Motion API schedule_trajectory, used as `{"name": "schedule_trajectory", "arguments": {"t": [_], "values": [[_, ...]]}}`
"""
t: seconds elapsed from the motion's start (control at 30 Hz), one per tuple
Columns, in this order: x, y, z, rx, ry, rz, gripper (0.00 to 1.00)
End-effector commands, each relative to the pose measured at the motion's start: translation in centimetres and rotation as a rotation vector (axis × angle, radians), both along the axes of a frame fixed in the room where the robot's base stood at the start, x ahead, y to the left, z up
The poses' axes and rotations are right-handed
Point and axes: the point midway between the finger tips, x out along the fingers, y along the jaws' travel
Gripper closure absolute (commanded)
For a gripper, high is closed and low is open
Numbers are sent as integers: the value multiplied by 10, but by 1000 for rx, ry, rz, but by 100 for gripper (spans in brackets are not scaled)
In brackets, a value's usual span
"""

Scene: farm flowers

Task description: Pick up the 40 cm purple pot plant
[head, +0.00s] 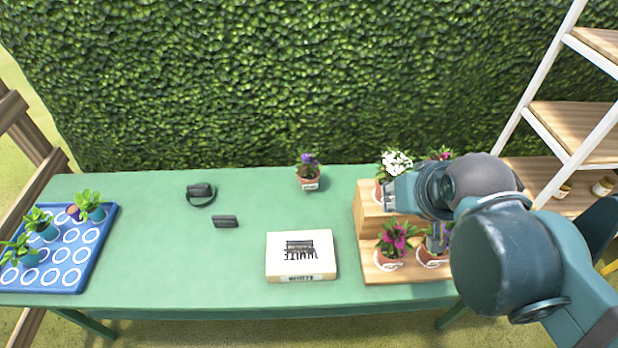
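A purple-flowered plant in a terracotta pot with a white tag (308,173) stands upright at the back middle of the green table. Another terracotta pot (432,256) with a white tag stands on the lower step of the wooden stand, and a bit of purple shows beside it. My arm hides much of that plant. No size can be read on either tag.
The wooden stand (367,198) also holds white flowers (396,162), magenta flowers (398,237) and a partly hidden plant (441,154). A white box (301,256), dark small items (225,221) and a blue tray (84,262) with seedlings share the table (150,240). A hedge stands behind.

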Motion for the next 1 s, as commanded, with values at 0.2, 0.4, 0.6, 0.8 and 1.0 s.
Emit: {"name": "schedule_trajectory", "arguments": {"t": [0.2, 0.4, 0.6, 0.8, 1.0], "values": [[0, 0, 0, 0, 0, 0, 76], [0, 0, 0, 0, 0, 0, 76], [0, 0, 0, 0, 0, 0, 54], [0, 0, 0, 0, 0, 0, 31], [0, 0, 0, 0, 0, 0, 31]]}}
